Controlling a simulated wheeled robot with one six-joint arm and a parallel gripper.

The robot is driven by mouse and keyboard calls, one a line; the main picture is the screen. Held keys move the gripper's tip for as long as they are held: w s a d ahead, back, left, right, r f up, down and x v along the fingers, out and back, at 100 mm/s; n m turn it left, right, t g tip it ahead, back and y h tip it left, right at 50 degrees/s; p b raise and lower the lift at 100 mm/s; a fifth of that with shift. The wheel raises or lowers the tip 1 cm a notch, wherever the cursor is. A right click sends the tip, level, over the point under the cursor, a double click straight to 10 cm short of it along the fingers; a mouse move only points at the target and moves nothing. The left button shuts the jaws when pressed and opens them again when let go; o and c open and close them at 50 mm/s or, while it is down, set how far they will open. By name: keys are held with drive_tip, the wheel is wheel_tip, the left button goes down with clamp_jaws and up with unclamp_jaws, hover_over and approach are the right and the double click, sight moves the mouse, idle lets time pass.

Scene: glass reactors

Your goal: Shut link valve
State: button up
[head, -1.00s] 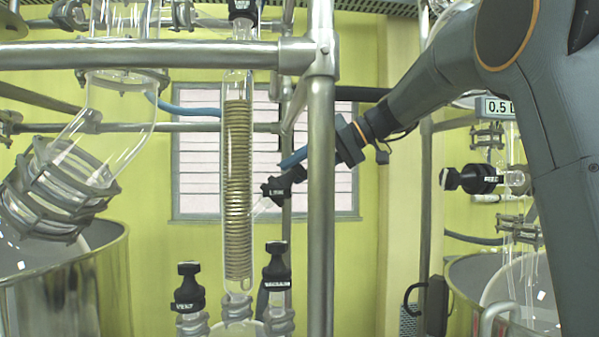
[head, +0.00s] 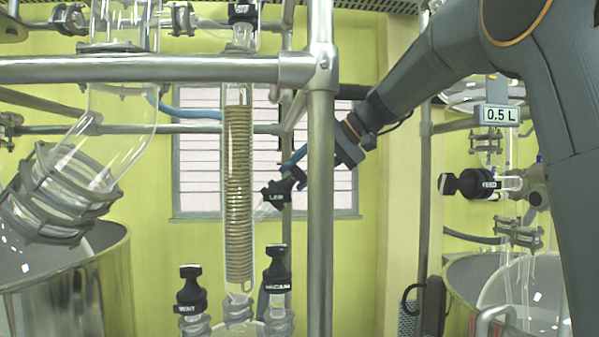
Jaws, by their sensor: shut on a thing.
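The link valve (head: 278,193) is a black knob marked "LINK", on a slanted glass side arm just right of the coiled glass condenser (head: 239,190). My gripper (head: 296,170) reaches in from the right, behind the steel post. Its blue-grey finger meets the upper right end of the link valve, and the jaws are shut on the valve's knob. The post hides part of the gripper, and how far the valve is turned cannot be told.
A vertical steel post (head: 321,220) stands right beside the valve, joined to a horizontal rail (head: 150,69). Black valves marked "VENT" (head: 190,290) and "VACUUM" (head: 277,270) stand below. A "FEED" valve (head: 470,184) and a 0.5 L sign (head: 499,114) are at the right.

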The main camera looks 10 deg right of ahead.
drive_tip(key=o, duration=1.1)
drive_tip(key=shift+c, duration=0.2)
drive_tip(key=b+v, duration=0.2)
drive_tip(key=v, duration=0.6)
